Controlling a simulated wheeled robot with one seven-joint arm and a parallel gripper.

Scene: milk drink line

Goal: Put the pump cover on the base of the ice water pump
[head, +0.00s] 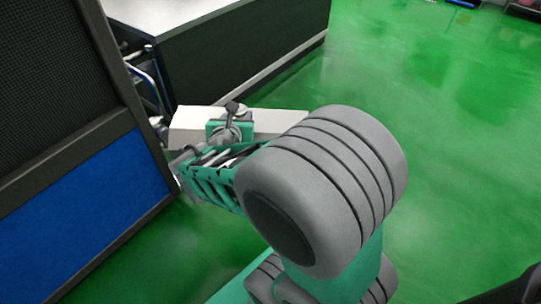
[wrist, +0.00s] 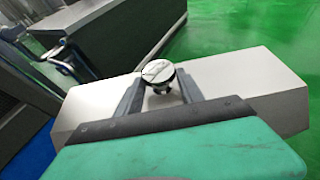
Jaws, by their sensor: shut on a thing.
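The pump cover, a long pale box, spans both sides of my gripper in the head view (head: 282,122) and the wrist view (wrist: 240,85). My gripper (wrist: 158,84) has its two dark fingers on either side of a round metallic knob at the middle of the cover, and it is shut there. In the head view my gripper (head: 230,130) shows as a green block with grey parts at the box's middle; its fingertips are hidden. The cover appears held clear of the floor. I cannot make out the pump base clearly in either view.
A blue-and-black panel (head: 75,215) stands close on the left. A large dark cabinet with a pale lower edge (head: 235,50) is behind the cover. Blue tubing (wrist: 62,50) shows in the gap between them. Green floor (head: 450,120) is clear on the right.

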